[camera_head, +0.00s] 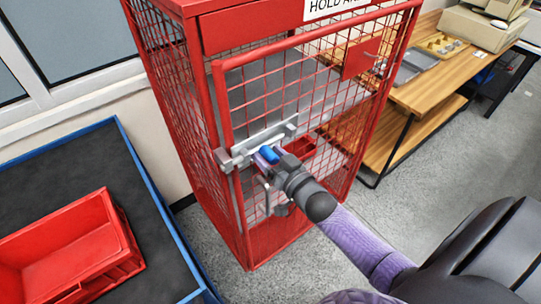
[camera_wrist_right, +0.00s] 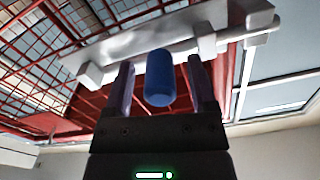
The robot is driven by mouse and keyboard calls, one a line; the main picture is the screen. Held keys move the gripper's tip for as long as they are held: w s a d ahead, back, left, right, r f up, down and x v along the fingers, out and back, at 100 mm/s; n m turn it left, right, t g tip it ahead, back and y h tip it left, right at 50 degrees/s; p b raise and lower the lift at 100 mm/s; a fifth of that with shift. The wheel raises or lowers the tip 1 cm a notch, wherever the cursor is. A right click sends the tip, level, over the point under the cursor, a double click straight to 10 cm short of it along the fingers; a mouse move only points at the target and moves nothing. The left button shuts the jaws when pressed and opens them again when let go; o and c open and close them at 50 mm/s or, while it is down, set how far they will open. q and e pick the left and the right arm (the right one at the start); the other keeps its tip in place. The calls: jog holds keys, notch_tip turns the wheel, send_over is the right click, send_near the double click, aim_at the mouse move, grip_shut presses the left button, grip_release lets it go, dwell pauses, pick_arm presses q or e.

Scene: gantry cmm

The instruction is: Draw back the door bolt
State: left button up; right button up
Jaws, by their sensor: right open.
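The red mesh door (camera_head: 285,85) of a red cage is closed against its frame. A silver door bolt (camera_head: 245,155) lies across the door's left edge and reaches the bracket on the post. Its blue knob (camera_head: 269,155) sticks out towards me and also shows in the right wrist view (camera_wrist_right: 159,78). My right gripper (camera_head: 272,158) is at the bolt. In the wrist view its two purple fingers (camera_wrist_right: 162,90) are open, one on each side of the knob, with gaps visible. The fingers partly hide the bolt in the head view. My left gripper is not in view.
A grey handle (camera_head: 264,198) sits just below the bolt. A red bin (camera_head: 70,245) stands on a dark, blue-edged bench at left. A wooden bench (camera_head: 435,90) with trays stands behind the cage at right.

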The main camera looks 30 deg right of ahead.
grip_shut()
dwell(0.7)
dwell(0.6)
